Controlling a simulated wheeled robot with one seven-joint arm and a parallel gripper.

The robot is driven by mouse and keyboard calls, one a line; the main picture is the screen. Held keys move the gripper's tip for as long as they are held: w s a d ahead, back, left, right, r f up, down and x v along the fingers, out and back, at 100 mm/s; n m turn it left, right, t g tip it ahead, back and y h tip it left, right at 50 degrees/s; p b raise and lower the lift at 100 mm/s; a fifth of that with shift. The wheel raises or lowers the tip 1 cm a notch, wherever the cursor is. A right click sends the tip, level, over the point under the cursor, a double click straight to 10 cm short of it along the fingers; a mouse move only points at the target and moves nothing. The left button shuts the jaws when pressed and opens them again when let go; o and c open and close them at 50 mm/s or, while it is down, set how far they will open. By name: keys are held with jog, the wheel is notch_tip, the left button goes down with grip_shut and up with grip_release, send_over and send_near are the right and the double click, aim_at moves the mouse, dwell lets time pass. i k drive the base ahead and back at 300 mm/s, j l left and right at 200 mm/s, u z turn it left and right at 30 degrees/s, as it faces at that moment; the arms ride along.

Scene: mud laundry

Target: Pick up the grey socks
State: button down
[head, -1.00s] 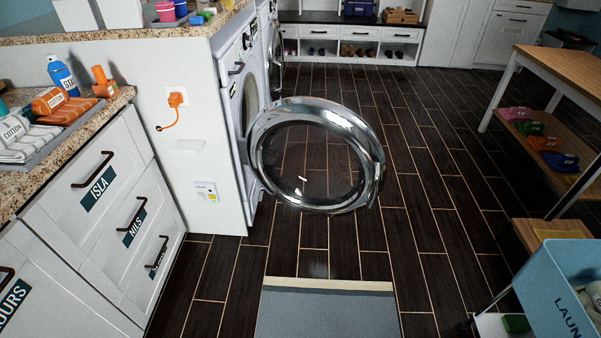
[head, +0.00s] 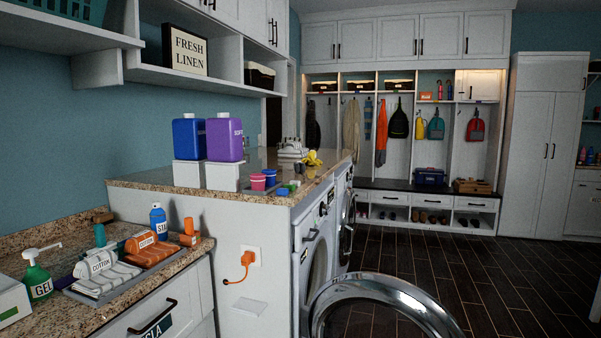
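I cannot make out any grey socks for certain in the head view. A grey tray (head: 78,294) on the left granite counter holds white striped cloth (head: 108,278) with a roll labelled COTTON, and orange cloth (head: 150,254) with an orange roll. A small pale stack (head: 293,149) lies on the worktop above the washers, beside a yellow item (head: 313,158); it is too small to identify. My gripper is not in view.
A washer's round door (head: 380,306) stands open into the aisle at the bottom. Blue (head: 189,140) and purple (head: 225,139) jugs stand on white boxes on the worktop. A bench (head: 430,190) with shoe cubbies is at the back. Dark floor (head: 480,275) is clear at right.

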aim_at(299, 167)
jog(key=i+j+z, duration=0.35)
jog(key=i, duration=0.2)
jog(key=i+j+z, duration=0.75)
jog(key=i+j, duration=0.15)
jog(key=j, duration=0.35)
